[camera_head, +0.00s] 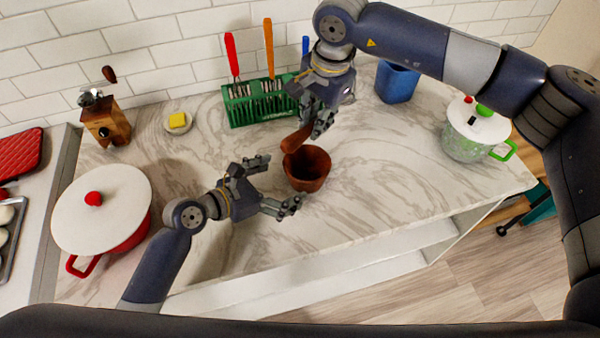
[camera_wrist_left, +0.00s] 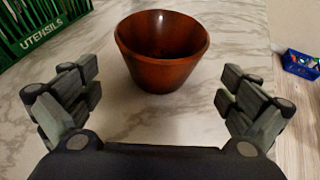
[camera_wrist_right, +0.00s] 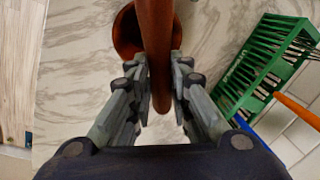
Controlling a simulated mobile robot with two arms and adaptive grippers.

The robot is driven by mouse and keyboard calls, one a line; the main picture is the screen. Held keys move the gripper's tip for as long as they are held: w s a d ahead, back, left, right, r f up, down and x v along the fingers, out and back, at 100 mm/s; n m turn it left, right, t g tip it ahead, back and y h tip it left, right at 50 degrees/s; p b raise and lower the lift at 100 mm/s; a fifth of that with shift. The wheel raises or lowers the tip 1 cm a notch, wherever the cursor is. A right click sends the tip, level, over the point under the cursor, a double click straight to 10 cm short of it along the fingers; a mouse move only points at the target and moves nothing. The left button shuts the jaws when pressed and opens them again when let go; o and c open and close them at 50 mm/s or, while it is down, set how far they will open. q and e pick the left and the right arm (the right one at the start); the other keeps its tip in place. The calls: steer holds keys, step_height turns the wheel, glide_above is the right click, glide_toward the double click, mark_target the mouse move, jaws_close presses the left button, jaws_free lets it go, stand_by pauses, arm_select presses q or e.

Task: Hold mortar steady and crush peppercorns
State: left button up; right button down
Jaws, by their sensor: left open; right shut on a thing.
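A brown wooden mortar (camera_head: 307,170) stands upright on the marble counter, and it also shows in the left wrist view (camera_wrist_left: 160,72). Its inside looks dark; I cannot make out peppercorns. My left gripper (camera_head: 280,182) is open, just left of the mortar, its fingers pointing at it without touching. In the left wrist view the mortar is ahead of the spread fingers (camera_wrist_left: 160,95). My right gripper (camera_head: 312,128) is shut on the wooden pestle (camera_head: 296,140), above the mortar. In the right wrist view the pestle (camera_wrist_right: 156,50) runs between the fingers (camera_wrist_right: 160,85), overlapping the mortar (camera_wrist_right: 126,35).
A green utensil rack (camera_head: 250,103) stands behind, near the right gripper. A blue container (camera_head: 396,82) and a green pot (camera_head: 466,140) are at the right. A red pot (camera_head: 128,235), a grinder (camera_head: 106,125) and a butter dish (camera_head: 178,122) are at the left. The counter's front is clear.

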mark_target(315, 170)
arm_select(q)
steer(key=x, duration=0.8)
steer(key=c, duration=1.2)
steer(key=o, duration=1.2)
steer(key=shift+f, duration=0.1)
steer(key=c, duration=1)
steer(key=shift+c, duration=0.2)
